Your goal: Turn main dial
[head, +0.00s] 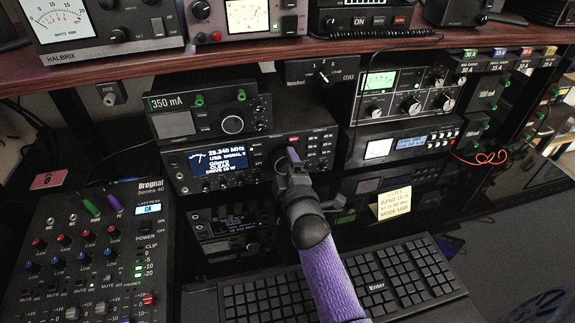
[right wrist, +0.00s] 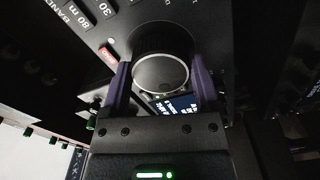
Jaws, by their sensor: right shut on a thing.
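The main dial (right wrist: 160,65) is a large round black knob with a grey face on the front of the middle radio. In the right wrist view my right gripper (right wrist: 163,85) has one purple finger on each side of it, shut on its rim. In the head view the gripper (head: 289,160) is at the radio (head: 205,163), right of its lit blue display (head: 217,159), and hides most of the dial. The display appears to read 28.340 MHz and USB. My left gripper is not in view.
A keyboard (head: 400,283) lies below my right arm. A mixer (head: 85,250) stands at the left. A yellow note (head: 394,203) with band and mode text is right of my arm. Other radios (head: 404,139) stand close by, under a wooden shelf (head: 235,50).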

